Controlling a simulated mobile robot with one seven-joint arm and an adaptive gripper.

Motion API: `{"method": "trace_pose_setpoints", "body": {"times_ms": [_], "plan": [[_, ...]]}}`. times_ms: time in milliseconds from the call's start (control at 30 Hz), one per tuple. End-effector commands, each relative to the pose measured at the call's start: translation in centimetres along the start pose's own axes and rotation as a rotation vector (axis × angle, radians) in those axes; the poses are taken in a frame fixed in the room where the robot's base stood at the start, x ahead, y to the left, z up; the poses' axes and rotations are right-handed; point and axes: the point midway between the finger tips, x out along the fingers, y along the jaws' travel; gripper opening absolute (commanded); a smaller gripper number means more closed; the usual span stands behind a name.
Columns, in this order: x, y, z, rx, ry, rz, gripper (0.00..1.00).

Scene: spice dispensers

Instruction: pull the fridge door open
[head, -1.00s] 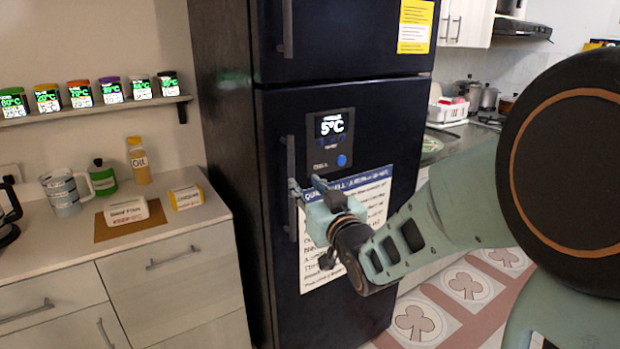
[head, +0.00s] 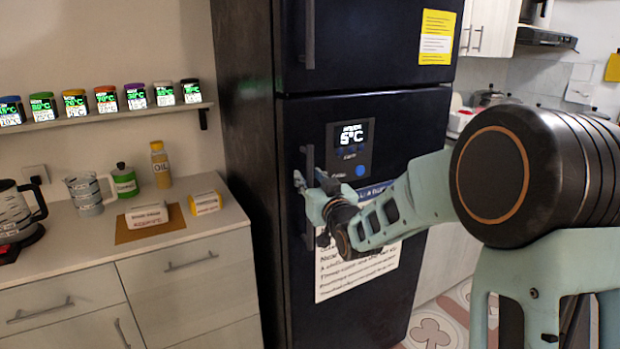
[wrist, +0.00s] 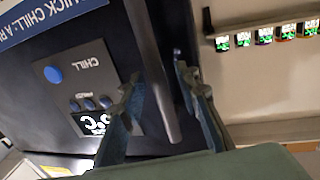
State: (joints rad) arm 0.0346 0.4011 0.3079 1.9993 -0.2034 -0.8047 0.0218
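The dark fridge's lower door (head: 400,130) looks closed, in line with the upper door (head: 370,45). Its long vertical handle (head: 309,158) is near the door's left edge. My gripper (head: 311,181) is at the upper part of this handle, with one finger on each side. In the wrist view the handle (wrist: 152,60) runs between the two fingers of my gripper (wrist: 156,82). Narrow gaps seem to show beside the bar, so the fingers look open around it. Contact is hard to judge. My gripper hides part of the handle in the head view.
A counter (head: 75,237) with a kettle, measuring cup, bottles and boxes stands left of the fridge. A shelf (head: 90,118) with several spice jars is above it. A display panel (head: 350,150) and paper sheet (head: 350,268) are on the lower door.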

Motion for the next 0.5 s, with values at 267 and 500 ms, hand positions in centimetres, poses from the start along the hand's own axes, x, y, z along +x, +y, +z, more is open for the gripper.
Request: {"method": "trace_pose_setpoints", "body": {"times_ms": [267,500], "plan": [[-0.02,-0.01,-0.02,0.000,0.000,0.000,0.17],[-0.03,0.00,-0.03,0.000,0.001,0.000,0.00]]}}
